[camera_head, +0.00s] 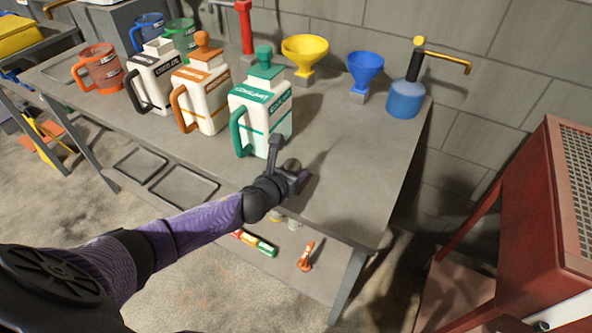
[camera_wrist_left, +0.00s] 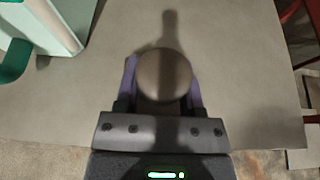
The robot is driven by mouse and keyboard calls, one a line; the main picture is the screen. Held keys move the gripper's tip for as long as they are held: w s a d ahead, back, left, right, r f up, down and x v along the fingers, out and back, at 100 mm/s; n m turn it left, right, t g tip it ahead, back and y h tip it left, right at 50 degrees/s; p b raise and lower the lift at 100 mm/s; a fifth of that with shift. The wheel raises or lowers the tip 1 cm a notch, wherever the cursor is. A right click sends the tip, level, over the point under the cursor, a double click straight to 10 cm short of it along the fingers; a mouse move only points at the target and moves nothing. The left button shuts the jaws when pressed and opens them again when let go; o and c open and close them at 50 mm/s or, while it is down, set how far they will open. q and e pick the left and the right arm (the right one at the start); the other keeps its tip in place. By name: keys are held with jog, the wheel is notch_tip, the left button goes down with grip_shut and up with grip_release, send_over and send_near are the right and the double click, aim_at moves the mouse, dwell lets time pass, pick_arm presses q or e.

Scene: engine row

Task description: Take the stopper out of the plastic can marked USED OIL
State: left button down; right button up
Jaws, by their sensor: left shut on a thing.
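Three white plastic cans stand in a row on the grey bench: one with black trim (camera_head: 152,85), one with orange trim (camera_head: 205,98) and one with green trim (camera_head: 262,120). Their labels are too small to read surely. The black-trimmed can shows a pale neck with no dark stopper on it. The orange and green cans have stoppers in their own colours. My left gripper (camera_head: 290,175) is shut on a dark, round-topped stopper (camera_wrist_left: 164,75), right of the green can near the bench's front edge. Its shadow falls on the bench. My right gripper is out of view.
The bench (camera_head: 345,185) is clear to the right of my left gripper. Behind stand a yellow funnel (camera_head: 304,50), a blue funnel (camera_head: 365,68) and a blue pump bottle (camera_head: 405,98). Coloured jugs, one orange (camera_head: 100,70), stand at the left. A red cabinet (camera_head: 540,210) stands at right.

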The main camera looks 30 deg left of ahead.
pick_arm(q)
jog(key=shift+f, duration=0.1)
jog(key=shift+c, duration=0.6)
grip_release()
jog(key=p+v, duration=0.3)
jog(key=v, duration=0.7)
